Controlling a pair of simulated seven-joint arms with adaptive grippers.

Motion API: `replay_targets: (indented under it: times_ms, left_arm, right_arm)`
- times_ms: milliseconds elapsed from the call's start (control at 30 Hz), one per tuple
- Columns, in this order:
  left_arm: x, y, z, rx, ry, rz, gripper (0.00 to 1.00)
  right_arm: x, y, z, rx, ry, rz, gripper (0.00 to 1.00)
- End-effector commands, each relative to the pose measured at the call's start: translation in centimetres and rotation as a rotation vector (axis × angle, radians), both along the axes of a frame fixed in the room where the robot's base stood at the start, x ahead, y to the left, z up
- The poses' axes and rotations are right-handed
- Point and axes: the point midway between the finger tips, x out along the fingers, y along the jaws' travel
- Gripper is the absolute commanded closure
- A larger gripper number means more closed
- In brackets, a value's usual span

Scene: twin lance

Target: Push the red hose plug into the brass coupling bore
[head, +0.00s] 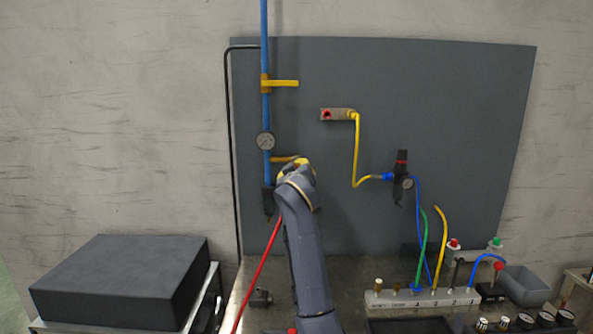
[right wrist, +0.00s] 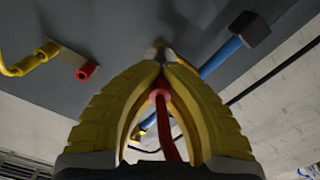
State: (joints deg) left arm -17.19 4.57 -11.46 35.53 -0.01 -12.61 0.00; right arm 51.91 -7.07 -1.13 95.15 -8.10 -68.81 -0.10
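The coupling block (head: 339,114) is fixed to the grey panel, with a red-ringed bore (head: 326,115) at its left end and a yellow hose at its right. In the right wrist view the red ring (right wrist: 86,72) shows at upper left, apart from the fingers. My right gripper (head: 296,165) is in front of the panel, below and left of the block. Its yellow fingers (right wrist: 160,72) are closed around the red hose plug (right wrist: 159,92); the red hose (right wrist: 169,138) trails from it. The plug is hidden in the head view, where the red hose (head: 258,272) hangs down left. My left gripper is out of view.
A blue pipe (head: 266,112) with a gauge (head: 265,141) and a yellow bracket (head: 284,83) stands left of the coupling block. A black regulator (head: 401,168) hangs to the right. A manifold (head: 420,297) with hoses is on the bench. The panel between gripper and block looks clear.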

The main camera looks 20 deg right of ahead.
Motion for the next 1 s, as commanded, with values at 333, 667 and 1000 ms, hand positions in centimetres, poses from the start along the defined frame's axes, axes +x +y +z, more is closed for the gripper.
replay_targets:
  times_ms: [333, 667, 1000]
  left_arm:
    - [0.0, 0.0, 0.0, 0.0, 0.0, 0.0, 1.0]
    - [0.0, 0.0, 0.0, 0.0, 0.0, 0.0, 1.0]
    - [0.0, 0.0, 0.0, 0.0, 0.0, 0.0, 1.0]
  right_arm:
    - [0.6, -0.2, 0.0, 0.0, -0.001, 0.001, 1.0]
    - [1.1, -0.3, 0.0, 0.0, 0.0, -0.001, 1.0]
    - [1.6, -0.5, 0.0, 0.0, 0.0, 0.0, 1.0]
